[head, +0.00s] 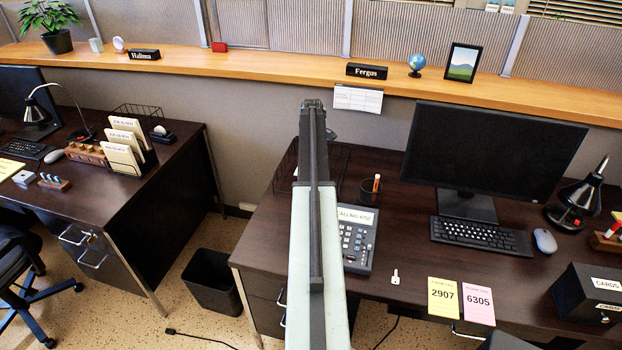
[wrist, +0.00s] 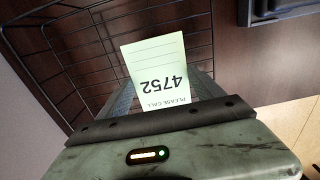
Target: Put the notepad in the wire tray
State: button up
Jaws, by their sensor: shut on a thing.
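The notepad (wrist: 155,62) is a small pale green pad with ruled lines and the text "PLEASE CALL 4752". In the wrist view my gripper (wrist: 163,88) is shut on its near end. The black wire tray (wrist: 62,62) spreads behind and to the left of the pad, so the pad overlaps it in the picture. I cannot tell how high the pad is above the tray's floor. In the head view the wire tray (head: 284,170) stands at the back left of the right desk, partly hidden by my arm. My gripper and the notepad are hidden there.
A desk phone (head: 357,240) and a pen cup (head: 372,188) stand right of the tray. A second wire tray (head: 138,110) is on the left desk. Yellow (head: 443,297) and pink (head: 479,300) notes and a key (head: 395,277) lie toward the front.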

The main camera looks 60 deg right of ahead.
notch_tip(320, 180, down, 4)
jog(key=b, duration=0.3)
jog(key=shift+r, duration=0.3)
jog(key=shift+f, duration=0.25)
jog(key=o, duration=1.5)
jog(key=shift+r, duration=0.1)
notch_tip(320, 180, up, 12)
jog(key=p, duration=1.2)
jog(key=shift+r, duration=0.15)
jog(key=shift+w, duration=0.1)
